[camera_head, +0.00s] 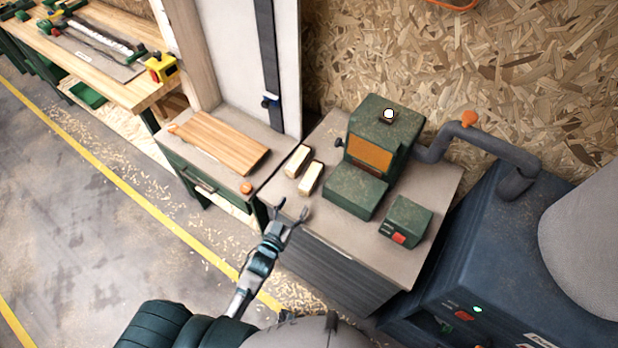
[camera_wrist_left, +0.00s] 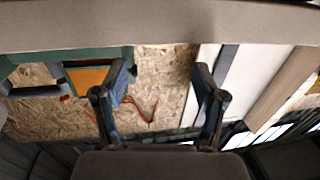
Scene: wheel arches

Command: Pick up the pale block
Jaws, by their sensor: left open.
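Two pale blocks lie side by side on the grey top of the machine cabinet in the head view, the rear one (camera_head: 298,160) and the front one (camera_head: 310,178). My left gripper (camera_head: 291,210) is open and empty at the cabinet's front left edge, apart from the blocks and nearer to me than both. Its two spread fingers also show in the left wrist view (camera_wrist_left: 160,78), with nothing between them. The blocks cannot be made out in the wrist view. My right gripper is not seen.
A green machine (camera_head: 383,128) with an orange window stands right of the blocks, beside a small green switch box (camera_head: 405,222). A side table (camera_head: 185,158) at left holds a wooden board (camera_head: 220,145) and an orange knob (camera_head: 246,188). The cabinet top (camera_head: 345,237) is clear in front.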

